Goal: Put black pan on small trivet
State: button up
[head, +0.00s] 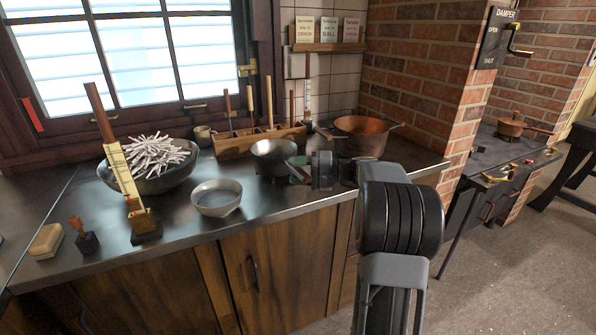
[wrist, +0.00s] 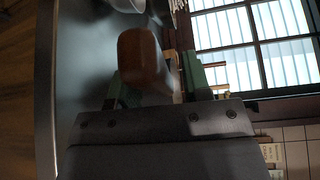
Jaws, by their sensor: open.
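A dark round pan (head: 274,155) stands on the counter, left of my gripper in the head view. My gripper (head: 300,170) is low over the counter beside the pan, its jaws apart. In the wrist view, a brown wooden handle-like piece (wrist: 144,58) shows in front of and between the greenish fingers of my gripper (wrist: 155,88). I cannot tell whether the fingers touch it or whether it belongs to the pan. Part of the pan's right side is close to or behind my gripper. I cannot make out a small trivet for certain.
A copper pot (head: 362,135) stands behind my arm. A wooden tool rack (head: 240,145) is behind the dark pan. A pale bowl (head: 217,198) and a large bowl of white sticks (head: 150,180) stand to the left. A stove (head: 500,150) with a copper pan (head: 512,125) is at right.

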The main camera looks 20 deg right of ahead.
jog(key=shift+r, duration=0.2)
jog(key=shift+s+d, duration=0.15)
jog(key=shift+d, duration=0.1)
jog(key=p+v, duration=0.1)
jog(key=v, duration=1)
jog(key=shift+d, duration=0.2)
